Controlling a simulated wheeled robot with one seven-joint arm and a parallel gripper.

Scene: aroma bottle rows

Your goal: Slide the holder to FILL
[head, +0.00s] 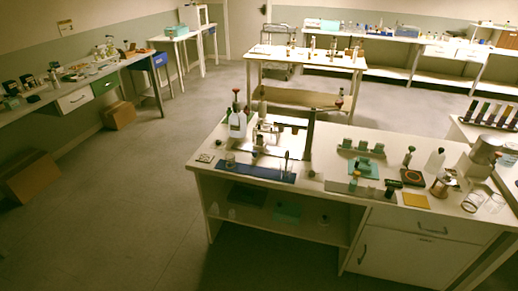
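A small metal-and-white apparatus (264,136) stands on the left part of the near bench (325,186), beside an upright dark panel (309,136). A long dark blue strip (260,173) lies in front of it, with small upright items near it. I cannot tell which part is the holder, and no FILL mark is legible at this size. My gripper is not in view.
A white bottle with a red top (237,122) stands left of the apparatus. Green-topped blocks (362,149), a yellow square (416,201) and a grey machine (480,156) occupy the bench's right side. Open floor (150,190) lies to the left. Cardboard boxes (30,177) stand by the left wall.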

